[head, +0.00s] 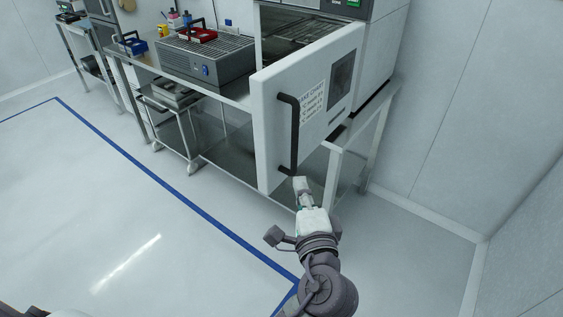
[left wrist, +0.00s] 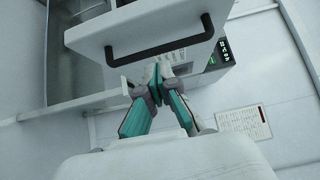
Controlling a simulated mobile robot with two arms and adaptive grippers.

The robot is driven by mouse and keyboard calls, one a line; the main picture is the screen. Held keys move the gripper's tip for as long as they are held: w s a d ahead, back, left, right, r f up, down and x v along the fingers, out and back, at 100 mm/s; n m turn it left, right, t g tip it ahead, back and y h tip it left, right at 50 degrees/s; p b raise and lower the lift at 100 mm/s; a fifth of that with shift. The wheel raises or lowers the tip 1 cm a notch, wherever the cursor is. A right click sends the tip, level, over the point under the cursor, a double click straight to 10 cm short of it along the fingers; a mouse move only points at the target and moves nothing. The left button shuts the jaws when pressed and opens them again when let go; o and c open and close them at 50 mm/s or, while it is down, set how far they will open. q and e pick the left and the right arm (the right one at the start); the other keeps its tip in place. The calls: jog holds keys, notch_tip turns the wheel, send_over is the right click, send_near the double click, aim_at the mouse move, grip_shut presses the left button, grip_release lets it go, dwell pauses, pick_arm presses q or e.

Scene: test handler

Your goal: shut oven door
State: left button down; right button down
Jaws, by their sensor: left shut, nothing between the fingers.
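The white oven door (head: 268,135) stands wide open in the head view, swung out from the oven (head: 378,45). It carries a black bar handle (head: 294,135), a small dark window and a printed label. My left gripper (head: 301,183) is shut and empty, just below the door's lower edge and near the handle's lower end in the picture. In the left wrist view the closed fingertips (left wrist: 158,72) point toward the door (left wrist: 120,30), close to its black handle (left wrist: 160,48). I cannot tell whether they touch the door. My right gripper is not in view.
The oven stands on a metal table (head: 227,158). Left of it sit a grey vented unit (head: 205,65) and a red case (head: 197,36). A wheeled cart (head: 172,120) stands below. Walls close in at right. The floor at left is free, with a blue line.

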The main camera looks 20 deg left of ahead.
pick_arm(q)
jog(key=p, duration=0.3)
send_near(274, 136)
jog(key=w+d, duration=0.1)
jog(key=w, duration=0.3)
jog(key=a+p, duration=0.1)
jog(key=w+a+p, duration=0.1)
jog(key=a, duration=0.1)
jog(key=shift+w+r, duration=0.1)
jog(key=shift+w, duration=0.1)
jog(key=shift+a, duration=0.3)
jog(key=shift+w, duration=0.1)
